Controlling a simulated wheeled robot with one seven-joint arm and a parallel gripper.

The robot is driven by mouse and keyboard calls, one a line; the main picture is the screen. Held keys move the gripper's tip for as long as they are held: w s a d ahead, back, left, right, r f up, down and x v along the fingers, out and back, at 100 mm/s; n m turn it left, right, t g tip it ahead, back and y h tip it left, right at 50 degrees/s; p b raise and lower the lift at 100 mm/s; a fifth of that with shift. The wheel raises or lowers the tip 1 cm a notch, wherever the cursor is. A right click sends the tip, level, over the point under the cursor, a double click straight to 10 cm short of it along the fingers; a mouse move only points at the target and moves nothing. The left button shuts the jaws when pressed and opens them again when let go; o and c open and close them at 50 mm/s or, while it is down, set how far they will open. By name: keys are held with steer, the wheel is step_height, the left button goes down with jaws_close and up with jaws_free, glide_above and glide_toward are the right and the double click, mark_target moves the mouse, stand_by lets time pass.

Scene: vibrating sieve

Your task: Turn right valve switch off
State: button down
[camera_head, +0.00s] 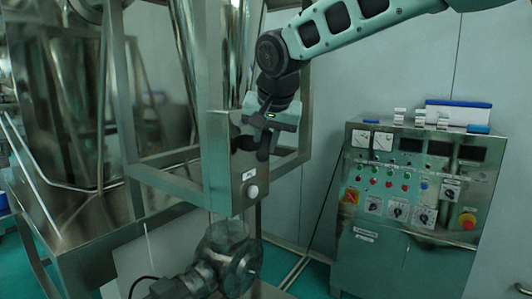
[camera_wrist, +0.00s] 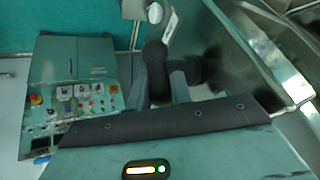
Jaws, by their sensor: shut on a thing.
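The black valve switch (camera_wrist: 154,58) is a dark rounded handle, seen between the two grey fingers of my gripper (camera_wrist: 160,88) in the wrist view. A dark stub joins it to the steel housing on the right of that view. My gripper (camera_head: 263,149) is shut on the handle. In the head view it reaches down from above to the upper right of the steel box (camera_head: 222,176). Some of the black switch shows there between box and gripper. Its far end and exact turn angle are hard to tell.
A white round knob (camera_head: 252,191) and a small label sit on the box below my gripper. A steel frame and hopper (camera_head: 60,130) fill the left. A control cabinet (camera_head: 390,250) stands at the right, apart from my gripper. A valve-like metal fitting (camera_head: 232,262) lies below.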

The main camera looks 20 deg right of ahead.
steer(key=t+h+b, duration=0.1)
steer(key=b, duration=0.4)
steer(key=n+t+h+b, duration=0.1)
steer(key=b, duration=0.4)
steer(key=f+t+h+b, duration=0.1)
steer(key=h+b, duration=0.1)
steer(key=b, duration=0.2)
steer(key=shift+s+a+t+b, duration=0.2)
steer(key=shift+a+t+b, duration=0.15)
steer(key=shift+t+b, duration=0.05)
steer(key=n+t+h+b, duration=0.1)
steer(key=t+h+b, duration=0.1)
steer(key=b, duration=0.5)
steer(key=shift+s+r, duration=0.1)
steer(key=shift+r, duration=0.05)
steer(key=shift+a+r+n+t+h+b, duration=0.15)
steer(key=shift+n+t+h+b, duration=0.2)
steer(key=shift+b, duration=0.6)
steer(key=shift+r, duration=0.15)
steer(key=c, duration=1.3)
jaws_free()
steer(key=shift+s, duration=0.1)
steer(key=v, duration=0.8)
steer(key=b+v, duration=0.1)
steer(key=v, duration=0.8)
steer(key=shift+s, duration=0.2)
steer(key=shift+a+f, duration=0.1)
steer(key=shift+f, duration=0.2)
